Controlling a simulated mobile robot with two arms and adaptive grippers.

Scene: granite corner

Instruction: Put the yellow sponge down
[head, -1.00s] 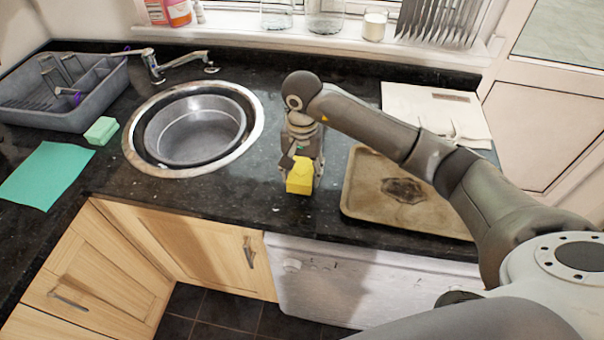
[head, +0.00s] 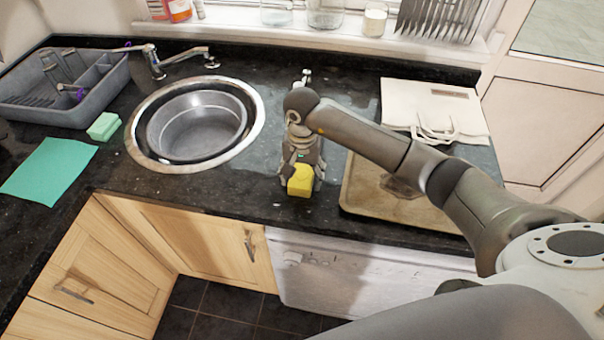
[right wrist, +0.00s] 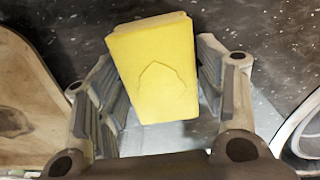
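The yellow sponge (head: 300,181) is at the front of the dark granite counter (head: 225,200), between the sink and the baking tray. It appears to rest on the counter, though its underside is hidden. My right gripper (head: 302,176) is low over the counter with its fingers on either side of the sponge. In the right wrist view the sponge (right wrist: 155,70) sits slightly skewed between the fingers of the right gripper (right wrist: 163,90). A narrow gap shows at the right finger, and the fingers look spread. My left gripper is not in view.
A round sink (head: 197,125) lies left of the sponge. A baking tray (head: 362,190) is close on the right, partly under my arm. A pale bag (head: 432,108) lies behind it. A green sponge (head: 103,126), teal cloth (head: 48,170) and dish rack (head: 65,105) are at left.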

